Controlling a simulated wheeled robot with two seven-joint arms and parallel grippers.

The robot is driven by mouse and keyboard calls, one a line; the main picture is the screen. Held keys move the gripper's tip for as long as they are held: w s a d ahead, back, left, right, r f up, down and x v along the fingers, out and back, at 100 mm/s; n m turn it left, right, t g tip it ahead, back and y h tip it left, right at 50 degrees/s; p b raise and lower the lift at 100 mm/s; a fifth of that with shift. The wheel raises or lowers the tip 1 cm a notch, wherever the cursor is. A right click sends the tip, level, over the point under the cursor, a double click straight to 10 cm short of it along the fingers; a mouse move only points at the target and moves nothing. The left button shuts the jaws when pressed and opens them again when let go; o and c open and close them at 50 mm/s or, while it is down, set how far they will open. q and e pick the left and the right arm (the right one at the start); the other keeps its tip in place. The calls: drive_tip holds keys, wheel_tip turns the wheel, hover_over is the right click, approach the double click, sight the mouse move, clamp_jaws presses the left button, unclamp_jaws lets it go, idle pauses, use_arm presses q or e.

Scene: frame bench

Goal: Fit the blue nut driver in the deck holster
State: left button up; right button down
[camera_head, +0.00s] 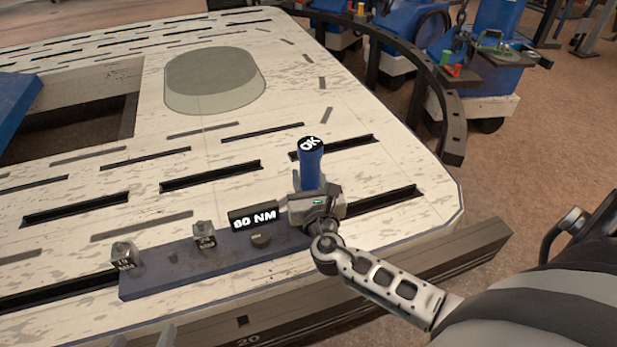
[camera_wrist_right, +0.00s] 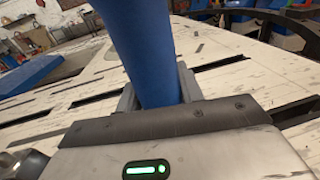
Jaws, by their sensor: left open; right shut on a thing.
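The blue nut driver (camera_head: 312,172) stands about upright at the right end of a dark blue strip on the deck, its black top marked "OK". My right gripper (camera_head: 318,203) is shut around the driver's lower part. The blue handle (camera_wrist_right: 145,45) fills the middle of the right wrist view, between the grey fingers. The driver's lower end is hidden, as is the deck holster, so I cannot tell whether the driver is seated. My left gripper (camera_head: 143,340) shows only its fingertips at the bottom edge of the head view, open and empty, in front of the strip.
The pale slotted deck (camera_head: 120,205) is mostly clear.

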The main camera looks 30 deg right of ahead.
drive_tip(key=shift+f, duration=0.1)
drive_tip(key=shift+f+b, duration=0.2)
drive_tip(key=shift+b, duration=0.1)
use_arm(q)
drive_tip(key=shift+r, duration=0.25)
use_arm(e)
drive_tip(key=shift+f, duration=0.1)
use_arm(q)
drive_tip(key=shift+s+d+t+b, duration=0.1)
drive_tip(key=shift+t+b, duration=0.2)
drive_tip(key=shift+b, duration=0.05)
use_arm(e)
drive_tip(key=shift+f, duration=0.25)
